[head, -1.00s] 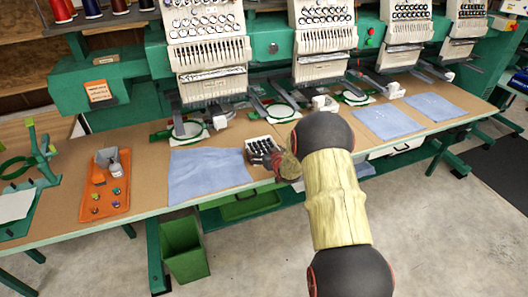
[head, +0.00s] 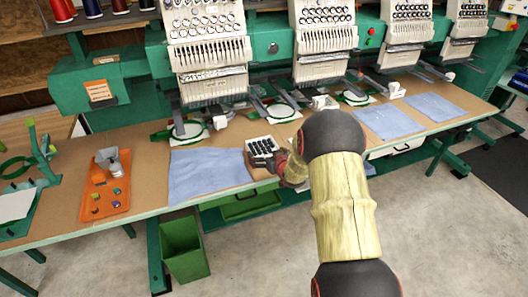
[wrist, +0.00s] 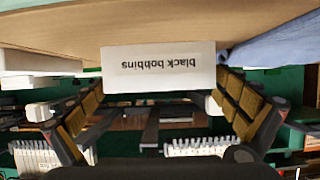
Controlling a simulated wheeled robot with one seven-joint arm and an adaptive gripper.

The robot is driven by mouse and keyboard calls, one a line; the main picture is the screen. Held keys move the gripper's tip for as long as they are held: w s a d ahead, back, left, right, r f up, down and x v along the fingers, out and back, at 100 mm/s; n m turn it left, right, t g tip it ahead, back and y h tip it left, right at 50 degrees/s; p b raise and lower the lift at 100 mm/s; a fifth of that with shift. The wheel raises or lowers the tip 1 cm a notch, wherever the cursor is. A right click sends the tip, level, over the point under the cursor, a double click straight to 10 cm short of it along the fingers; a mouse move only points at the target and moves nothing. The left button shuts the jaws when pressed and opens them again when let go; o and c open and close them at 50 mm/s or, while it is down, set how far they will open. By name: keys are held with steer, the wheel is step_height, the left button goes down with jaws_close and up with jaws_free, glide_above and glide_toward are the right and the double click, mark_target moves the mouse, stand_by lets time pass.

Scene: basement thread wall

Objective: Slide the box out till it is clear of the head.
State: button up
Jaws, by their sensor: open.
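The white box (head: 262,147) of black bobbins sits on the brown table, at the right edge of a blue cloth and in front of the machine heads (head: 208,70). It looks clear of the heads above. In the wrist view its white end (wrist: 160,72) shows the label "black bobbins" upside down. My gripper (head: 284,165) is at the box's near right end in the head view. In the wrist view my open gripper (wrist: 158,92) has a finger to each side of the box end, apart from it. Nothing is between the fingers' tips except the box end's edge region.
The blue cloth (head: 207,174) lies left of the box. An orange tray (head: 106,190) with small items is farther left. Green hoops (head: 282,111) sit behind. A green bin (head: 184,250) stands on the floor below the table's front edge.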

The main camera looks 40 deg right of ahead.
steer(key=v, duration=0.8)
steer(key=shift+s, duration=0.15)
steer(key=s+a+r+g, duration=0.2)
steer(key=s+a+r, duration=0.2)
steer(key=a+r, duration=0.35)
steer(key=s+a+r+g, duration=0.2)
steer(key=s+a+r, duration=0.2)
steer(key=a+r, duration=0.4)
steer(key=s+a+r+n+g+y, duration=0.1)
steer(key=s+a+r, duration=0.1)
steer(key=s+a, duration=0.5)
steer(key=s+a+r+n+g+y, duration=0.1)
steer(key=s+a, duration=0.6)
steer(key=s, duration=0.9)
steer(key=shift+s+a+r+n+g+y+p, duration=0.35)
steer(key=shift+r+g+y+p, duration=0.2)
steer(key=shift+g, duration=0.25)
steer(key=shift+w+d+r, duration=0.1)
